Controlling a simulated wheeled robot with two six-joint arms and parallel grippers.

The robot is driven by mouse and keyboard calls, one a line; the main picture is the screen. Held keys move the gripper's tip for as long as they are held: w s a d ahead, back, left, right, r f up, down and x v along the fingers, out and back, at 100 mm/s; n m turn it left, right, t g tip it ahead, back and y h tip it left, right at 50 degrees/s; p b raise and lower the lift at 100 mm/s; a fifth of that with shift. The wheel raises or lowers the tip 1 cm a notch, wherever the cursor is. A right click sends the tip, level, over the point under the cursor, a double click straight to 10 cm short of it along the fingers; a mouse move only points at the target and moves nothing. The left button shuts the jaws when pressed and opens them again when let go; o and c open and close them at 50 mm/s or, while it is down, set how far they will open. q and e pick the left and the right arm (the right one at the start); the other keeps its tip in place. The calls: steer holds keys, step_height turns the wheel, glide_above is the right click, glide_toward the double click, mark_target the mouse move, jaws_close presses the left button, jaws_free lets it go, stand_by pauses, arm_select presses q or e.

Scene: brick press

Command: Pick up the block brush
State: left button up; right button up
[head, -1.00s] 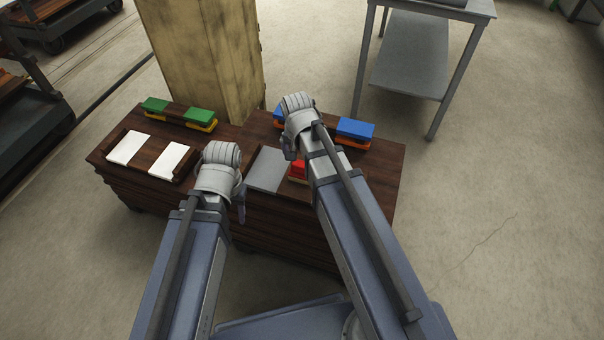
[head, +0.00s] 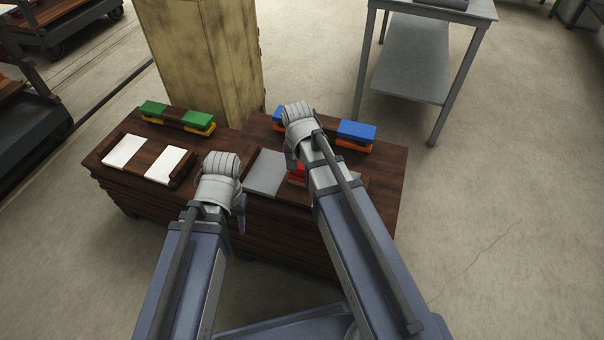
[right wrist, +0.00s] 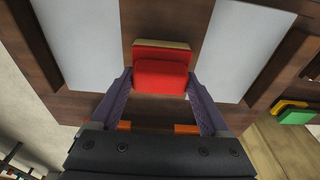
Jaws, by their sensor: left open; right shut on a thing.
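A red block with a tan underside, which I take to be the block brush (right wrist: 161,76), sits between two pale plates in the right wrist view. My right gripper (right wrist: 159,84) has a finger on each side of it and is shut on it. In the head view only a small red part of the brush (head: 297,166) shows beside my right arm. I cannot tell whether it is clear of the surface. My left gripper (head: 238,215) is open and empty, in front of the dark wooden bench (head: 392,190); its fingers are partly hidden by its wrist.
Green blocks with yellow bases (head: 197,119) stand on the bench's back left, and a blue block with an orange base (head: 357,131) at its back right. White plates (head: 164,165) lie left. A tall yellowish cabinet (head: 195,60) stands behind; a grey metal table (head: 410,70) stands back right.

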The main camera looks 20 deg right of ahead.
steer(key=c, duration=0.5)
steer(key=shift+r, duration=0.1)
step_height(320, 180, up, 10)
steer(key=p, duration=1)
steer(key=o, duration=0.9)
steer(key=shift+c, duration=0.2)
steer(key=c, duration=0.6)
step_height(320, 180, up, 10)
steer(key=p, duration=1)
steer(key=shift+r+p, duration=0.25)
steer(key=shift+p, duration=0.05)
